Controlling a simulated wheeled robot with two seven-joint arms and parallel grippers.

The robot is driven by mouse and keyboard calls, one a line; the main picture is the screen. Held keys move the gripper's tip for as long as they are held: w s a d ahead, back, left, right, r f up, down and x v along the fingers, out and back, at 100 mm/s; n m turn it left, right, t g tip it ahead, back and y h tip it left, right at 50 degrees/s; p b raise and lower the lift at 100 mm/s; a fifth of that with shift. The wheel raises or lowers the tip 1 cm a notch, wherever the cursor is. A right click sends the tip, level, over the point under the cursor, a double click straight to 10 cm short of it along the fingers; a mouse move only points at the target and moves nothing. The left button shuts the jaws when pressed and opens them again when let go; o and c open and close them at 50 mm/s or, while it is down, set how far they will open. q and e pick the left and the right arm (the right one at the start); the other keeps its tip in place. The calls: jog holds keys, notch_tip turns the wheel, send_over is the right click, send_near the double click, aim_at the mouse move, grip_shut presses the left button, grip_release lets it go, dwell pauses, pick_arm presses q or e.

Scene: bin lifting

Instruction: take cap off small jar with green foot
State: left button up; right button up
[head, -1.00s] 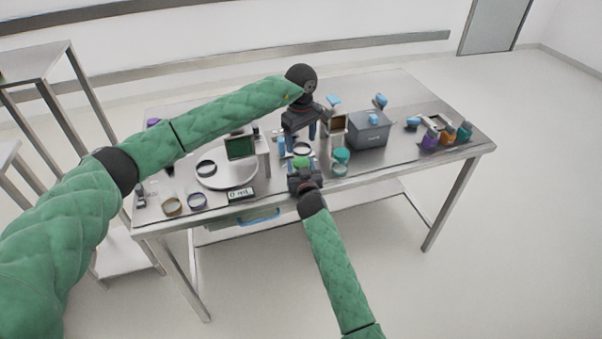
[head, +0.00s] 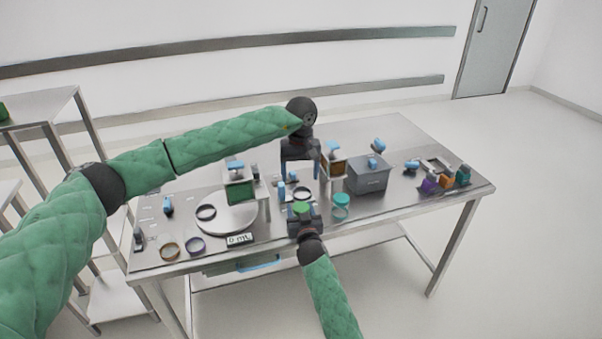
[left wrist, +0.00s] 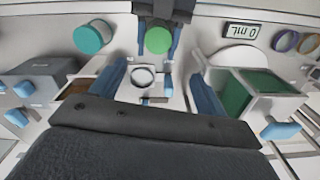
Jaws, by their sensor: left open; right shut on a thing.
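My right gripper (head: 304,218) is shut on a small round thing with a green top (head: 302,207), above the table's front edge. In the left wrist view the green disc (left wrist: 158,40) sits between the right gripper's blue fingers. The jar's body is hidden by the gripper, and I cannot tell whether the green part is cap or foot. My left gripper (head: 300,172) is open and empty, above and behind the green thing. In the left wrist view its blue fingers (left wrist: 158,68) stand wide apart, with the green disc beyond them.
A teal-topped jar (head: 341,200) stands right of the right gripper. A grey box (head: 368,175) is behind it. Colored jars (head: 446,183) stand at the right end.

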aim_at(301, 206)
pick_arm(q)
jog(key=m, duration=0.3)
jog(key=shift+d+f, duration=0.1)
jog(key=shift+d, duration=0.05)
notch_tip(301, 206, down, 12)
jog(key=shift+r, duration=0.1)
dwell(0.5)
jog(key=c, duration=1.2)
jog(key=shift+r, duration=0.4)
jog(key=shift+r, duration=0.7)
jog(key=shift+r, duration=0.25)
